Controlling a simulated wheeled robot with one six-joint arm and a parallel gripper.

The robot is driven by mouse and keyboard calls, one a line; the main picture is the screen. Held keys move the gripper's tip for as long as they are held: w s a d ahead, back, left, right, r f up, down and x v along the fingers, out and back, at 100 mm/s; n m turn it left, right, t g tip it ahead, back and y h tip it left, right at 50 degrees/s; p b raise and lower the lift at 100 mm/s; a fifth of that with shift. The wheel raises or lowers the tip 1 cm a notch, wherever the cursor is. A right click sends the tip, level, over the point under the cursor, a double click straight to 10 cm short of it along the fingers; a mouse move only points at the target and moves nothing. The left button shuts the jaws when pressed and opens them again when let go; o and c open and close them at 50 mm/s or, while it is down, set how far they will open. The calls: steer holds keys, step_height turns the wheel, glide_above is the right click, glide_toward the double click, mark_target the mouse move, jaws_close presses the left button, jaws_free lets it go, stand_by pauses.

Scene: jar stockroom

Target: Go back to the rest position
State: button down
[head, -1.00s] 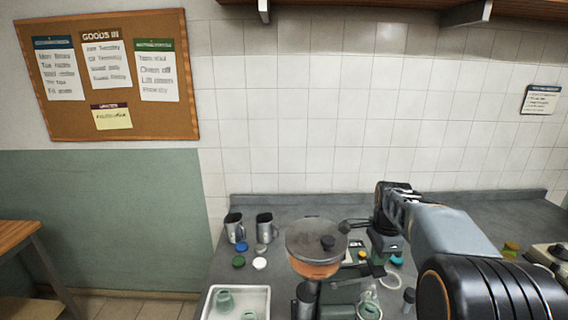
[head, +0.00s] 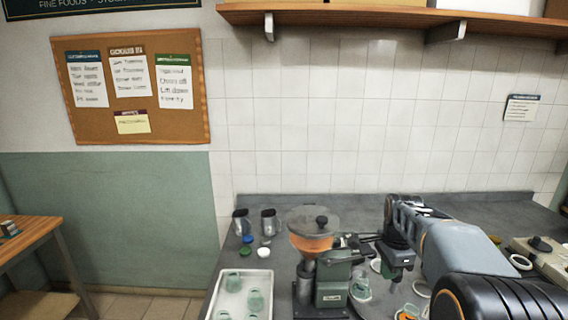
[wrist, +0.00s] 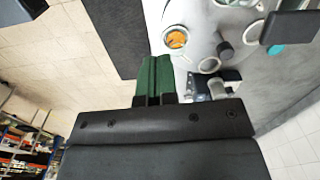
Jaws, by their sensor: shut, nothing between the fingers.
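My gripper (head: 393,277) hangs from the end of my arm above the grey counter, right of the machine with the orange-filled hopper. In the wrist view its two green fingers (wrist: 153,76) lie together with nothing between them. The fingers look clear of the things on the counter, though their exact height is hard to judge. My arm hides part of the counter's right side.
The machine's hopper (head: 311,240) stands close left of my gripper. A white tray (head: 213,292) with several glass jars and two metal cups (head: 269,222) are further left. A wooden shelf (head: 350,18) runs above.

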steer(key=s+a+n+t, duration=0.2)
steer(key=s+a+n, duration=0.3)
steer(key=s+n, duration=0.3)
steer(key=s+a+n+t, duration=0.2)
steer(key=s+a+n, duration=0.3)
steer(key=s+n, duration=0.3)
steer(key=shift+s+r+n+t, duration=0.2)
steer(key=shift+s+n+t, duration=0.15)
steer(key=shift+n, duration=0.15)
